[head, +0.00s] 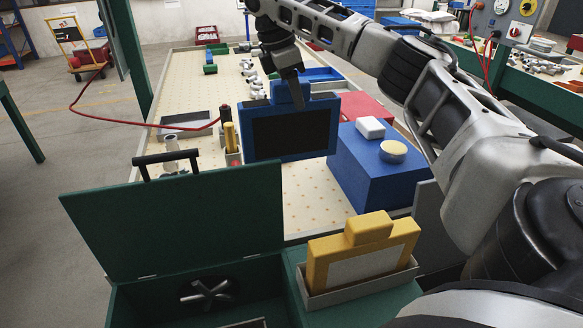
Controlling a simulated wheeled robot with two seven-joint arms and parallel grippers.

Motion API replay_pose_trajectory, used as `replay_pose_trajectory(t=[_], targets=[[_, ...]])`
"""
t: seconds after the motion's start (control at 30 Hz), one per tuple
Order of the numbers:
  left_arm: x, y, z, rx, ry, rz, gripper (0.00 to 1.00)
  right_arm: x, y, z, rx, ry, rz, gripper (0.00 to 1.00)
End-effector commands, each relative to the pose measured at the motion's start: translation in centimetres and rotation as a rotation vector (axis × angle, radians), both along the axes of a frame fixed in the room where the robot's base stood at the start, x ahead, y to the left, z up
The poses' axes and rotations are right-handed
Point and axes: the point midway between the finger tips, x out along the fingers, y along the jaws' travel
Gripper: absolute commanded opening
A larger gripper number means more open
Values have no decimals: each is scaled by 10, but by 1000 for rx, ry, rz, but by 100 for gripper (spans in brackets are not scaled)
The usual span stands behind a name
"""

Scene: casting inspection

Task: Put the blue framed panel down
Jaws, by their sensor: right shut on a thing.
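The blue framed panel (262,141) has a dark face and a blue tab on top. My right gripper (293,90) is shut on it at the tab and holds it upright over the perforated table (306,196). Whether its lower edge touches anything cannot be told. A yellow framed panel (320,264) with a pale face stands in a grey holder (377,284) on the green surface in front. My left gripper is not in view.
A green case (195,222) with a raised lid and black handle stands front left. A blue box (358,174) carries a white block (370,127) and a round tan-topped item (393,151). A small holder with a yellow-handled tool (229,135) stands left of the panel. Metal castings (250,75) lie farther back.

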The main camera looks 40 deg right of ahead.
Motion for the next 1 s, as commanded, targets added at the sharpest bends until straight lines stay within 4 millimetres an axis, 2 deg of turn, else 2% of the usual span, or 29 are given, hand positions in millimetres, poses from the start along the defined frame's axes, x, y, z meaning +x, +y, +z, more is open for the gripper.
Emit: replay_pose_trajectory(t=[0.03,0.27,0.6,0.7,0.87,1.0], targets=[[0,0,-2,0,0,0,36,0,1,-14,2,4,2,9],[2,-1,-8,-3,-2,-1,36,-1,0,-59,0,1,0,9],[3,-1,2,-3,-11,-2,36,0,0,-132,0,2,-1,9],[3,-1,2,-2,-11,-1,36,0,0,-146,0,1,-1,9],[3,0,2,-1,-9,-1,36,0,0,-158,1,0,0,9],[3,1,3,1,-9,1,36,0,0,-179,0,2,-2,9]])
